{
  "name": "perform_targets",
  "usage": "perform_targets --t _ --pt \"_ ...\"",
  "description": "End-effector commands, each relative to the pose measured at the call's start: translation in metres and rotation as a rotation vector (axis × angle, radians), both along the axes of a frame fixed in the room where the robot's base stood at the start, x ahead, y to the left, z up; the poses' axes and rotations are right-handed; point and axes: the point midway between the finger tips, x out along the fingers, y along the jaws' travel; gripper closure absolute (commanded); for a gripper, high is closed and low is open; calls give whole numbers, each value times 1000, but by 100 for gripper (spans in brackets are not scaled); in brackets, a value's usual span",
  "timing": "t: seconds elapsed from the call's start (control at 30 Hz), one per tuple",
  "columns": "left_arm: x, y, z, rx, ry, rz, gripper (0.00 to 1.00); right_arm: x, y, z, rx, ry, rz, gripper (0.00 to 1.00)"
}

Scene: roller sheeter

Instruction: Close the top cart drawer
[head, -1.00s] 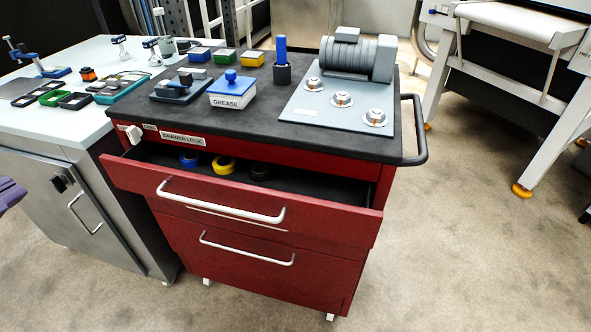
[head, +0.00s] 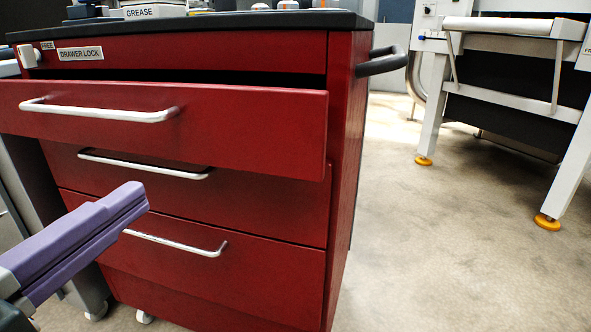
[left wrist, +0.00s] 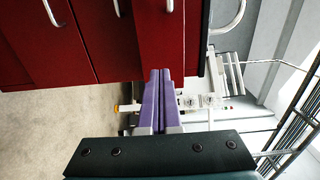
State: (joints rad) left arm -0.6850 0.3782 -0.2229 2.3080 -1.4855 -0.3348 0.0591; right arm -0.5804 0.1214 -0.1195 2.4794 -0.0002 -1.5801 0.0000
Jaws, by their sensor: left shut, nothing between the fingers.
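The top cart drawer (head: 230,125) is red with a white bar handle (head: 98,112) and stands pulled out from the red cart. A dark gap shows above its front, and its inside is hidden from this low angle. My left gripper (head: 140,197) has purple fingers and is shut and empty. In the head view it is in front of the cart, lower than the top drawer, apart from the handles. In the left wrist view its fingers (left wrist: 160,75) lie together, with red cart fronts (left wrist: 110,40) beyond. My right gripper is not in view.
Two lower drawers (head: 230,205) with white handles look shut. A label reads DRAWER LOCK (head: 80,54), beside a white knob (head: 29,57) near FREE. A black side handle (head: 382,62) sticks out right. Open floor (head: 430,260) lies right, before a white machine frame (head: 440,100).

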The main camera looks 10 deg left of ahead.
Motion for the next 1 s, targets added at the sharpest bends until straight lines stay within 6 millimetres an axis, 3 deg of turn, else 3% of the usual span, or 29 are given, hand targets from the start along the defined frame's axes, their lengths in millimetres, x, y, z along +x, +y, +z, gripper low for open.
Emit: perform_targets --t 0.27,0.7,1.0 --pt "29 -3 6 4 -5 -2 100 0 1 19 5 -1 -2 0" --pt "112 -9 3 2 -4 -1 100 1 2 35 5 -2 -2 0" --pt "138 -11 1 1 -2 -1 100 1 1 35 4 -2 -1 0"
